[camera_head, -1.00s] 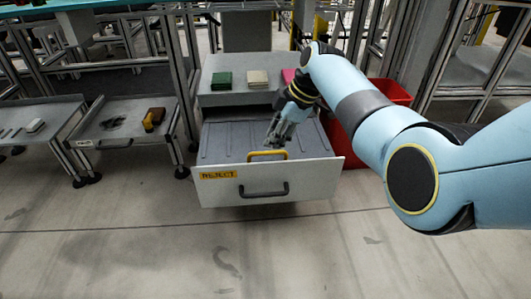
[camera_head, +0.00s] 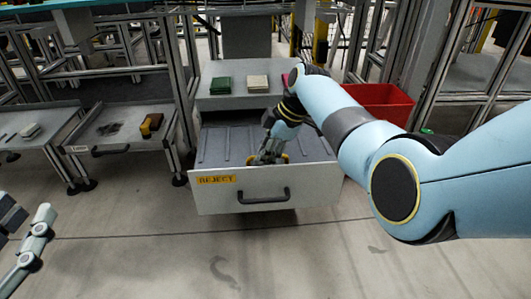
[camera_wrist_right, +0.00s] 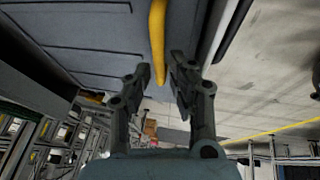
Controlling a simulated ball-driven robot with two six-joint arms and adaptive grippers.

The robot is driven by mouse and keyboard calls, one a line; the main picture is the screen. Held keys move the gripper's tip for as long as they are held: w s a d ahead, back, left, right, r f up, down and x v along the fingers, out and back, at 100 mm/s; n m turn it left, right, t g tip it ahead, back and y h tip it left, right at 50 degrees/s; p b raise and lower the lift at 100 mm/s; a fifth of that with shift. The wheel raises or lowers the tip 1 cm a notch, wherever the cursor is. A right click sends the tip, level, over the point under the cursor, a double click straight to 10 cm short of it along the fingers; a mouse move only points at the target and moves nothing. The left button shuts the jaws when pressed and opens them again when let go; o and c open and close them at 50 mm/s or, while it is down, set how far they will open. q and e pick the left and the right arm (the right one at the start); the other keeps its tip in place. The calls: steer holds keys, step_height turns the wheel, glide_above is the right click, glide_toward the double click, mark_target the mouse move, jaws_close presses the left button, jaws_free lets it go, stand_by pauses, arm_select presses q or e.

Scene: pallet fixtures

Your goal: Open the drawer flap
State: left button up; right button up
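The pulled-out drawer (camera_head: 225,202) has a grey front panel with a yellow REJECT label and a dark handle (camera_head: 263,196). Behind the front is a grey ribbed surface (camera_head: 225,145), likely the flap, with a yellow handle (camera_head: 284,158) near the front panel. My right gripper (camera_head: 268,157) reaches down at this handle and partly hides it. In the right wrist view, the yellow handle (camera_wrist_right: 157,40) extends between the parted fingertips of my right gripper (camera_wrist_right: 160,72), with gaps visible beside it. My left gripper (camera_head: 28,215) is at the lower left edge, fingers apart, empty and partly cut off.
Green (camera_head: 221,86) and cream stacks (camera_head: 257,84) lie on the cabinet top above the drawer. A red bin (camera_head: 385,103) stands to the right. Another tray (camera_head: 110,125) with a brown-yellow item stands left. The floor in front is clear.

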jaws_close()
stand_by(0.6)
